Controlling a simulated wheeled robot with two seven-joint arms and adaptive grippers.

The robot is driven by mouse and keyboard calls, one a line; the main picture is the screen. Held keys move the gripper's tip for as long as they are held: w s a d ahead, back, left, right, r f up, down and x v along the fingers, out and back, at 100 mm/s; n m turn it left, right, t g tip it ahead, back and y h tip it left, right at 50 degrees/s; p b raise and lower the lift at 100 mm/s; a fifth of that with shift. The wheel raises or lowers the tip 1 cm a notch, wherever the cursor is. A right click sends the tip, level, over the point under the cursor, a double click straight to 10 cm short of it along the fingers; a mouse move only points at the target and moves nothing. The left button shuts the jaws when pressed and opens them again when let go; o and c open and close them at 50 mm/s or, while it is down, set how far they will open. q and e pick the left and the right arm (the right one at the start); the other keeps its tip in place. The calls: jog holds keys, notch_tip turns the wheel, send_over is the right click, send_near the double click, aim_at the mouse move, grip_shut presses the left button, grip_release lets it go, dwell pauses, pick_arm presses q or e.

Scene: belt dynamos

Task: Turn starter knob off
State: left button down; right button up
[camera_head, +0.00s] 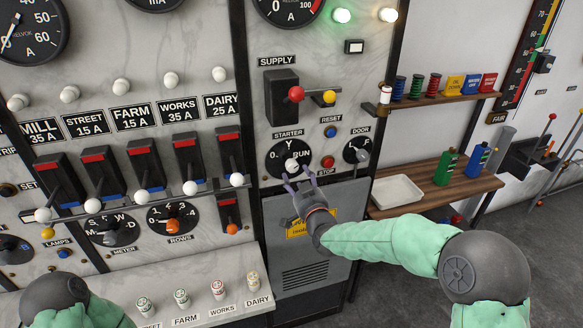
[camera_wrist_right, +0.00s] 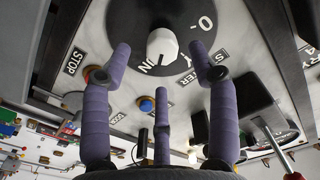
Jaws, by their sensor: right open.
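The starter knob (camera_head: 291,166) is white and sits on a round black dial (camera_head: 278,157) with the labels 0, Y and RUN. In the right wrist view the knob (camera_wrist_right: 162,46) shows close up, with a small dark mark on the side near the RUN lettering. My right gripper (camera_head: 299,179) is open just in front of and below the knob. In the wrist view its purple-grey fingers (camera_wrist_right: 160,62) are spread, two on either side of the knob and one below, with nothing held. Contact with the knob is not visible. My left gripper is out of view.
A red stop button (camera_head: 327,161), a blue reset button (camera_head: 330,132) and the door knob (camera_head: 357,151) are close to the right. The supply lever with a red ball (camera_head: 296,94) is above. A shelf with a white tray (camera_head: 397,191) stands at the right.

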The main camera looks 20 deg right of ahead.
aim_at(293, 170)
jog(key=w, duration=0.6)
jog(key=shift+w+a, duration=0.15)
jog(key=shift+w, duration=0.15)
jog(key=shift+f, duration=0.15)
jog(key=c, duration=1.1)
